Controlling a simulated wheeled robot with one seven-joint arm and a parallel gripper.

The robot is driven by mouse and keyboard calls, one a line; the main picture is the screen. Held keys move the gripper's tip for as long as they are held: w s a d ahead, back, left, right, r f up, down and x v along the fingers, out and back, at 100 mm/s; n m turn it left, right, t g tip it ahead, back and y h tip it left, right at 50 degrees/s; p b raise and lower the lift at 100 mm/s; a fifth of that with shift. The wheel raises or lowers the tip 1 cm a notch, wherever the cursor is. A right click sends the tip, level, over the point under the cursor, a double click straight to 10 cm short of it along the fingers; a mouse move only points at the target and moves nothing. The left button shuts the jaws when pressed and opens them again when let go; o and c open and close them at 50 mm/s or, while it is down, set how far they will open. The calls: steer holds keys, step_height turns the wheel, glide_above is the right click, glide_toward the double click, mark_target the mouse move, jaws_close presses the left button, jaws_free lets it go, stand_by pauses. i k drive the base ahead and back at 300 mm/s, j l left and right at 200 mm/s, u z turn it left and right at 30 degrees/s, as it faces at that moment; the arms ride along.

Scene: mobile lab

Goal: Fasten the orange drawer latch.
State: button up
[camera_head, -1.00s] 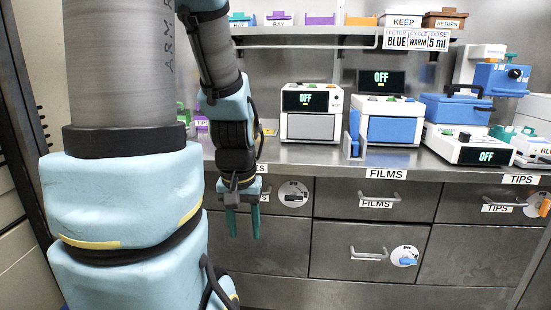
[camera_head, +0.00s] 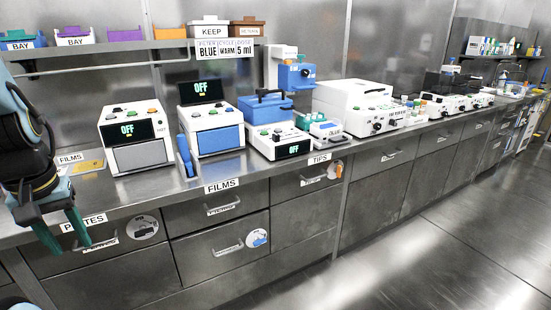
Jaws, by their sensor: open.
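The orange latch (camera_head: 335,169) sits on a round white plate at the right end of the drawer under the TIPS label (camera_head: 320,158). It is small here, and I cannot tell its exact position. The drawer (camera_head: 300,183) looks flush with the cabinet front, with a handle (camera_head: 312,180) left of the latch. My gripper (camera_head: 70,245) hangs at the far left in front of the PLATES drawer, fingers pointing down, open and empty. It is well apart from the orange latch.
A blue latch (camera_head: 257,238) is on a lower drawer, and a dark latch (camera_head: 144,227) is on the PLATES drawer. White instruments, including one with a blue front (camera_head: 216,139), stand along the counter (camera_head: 180,184). Open floor (camera_head: 430,260) lies at the right.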

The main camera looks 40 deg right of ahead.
mark_target(337, 170)
steer(key=i+l+z, duration=0.25)
steer(key=l, duration=0.3)
steer(key=i+l+z, duration=0.25)
steer(key=l, duration=0.25)
steer(key=i+l+z, duration=0.25)
steer(key=l, duration=0.2)
steer(key=i+j, duration=0.1)
steer(key=i, duration=0.2)
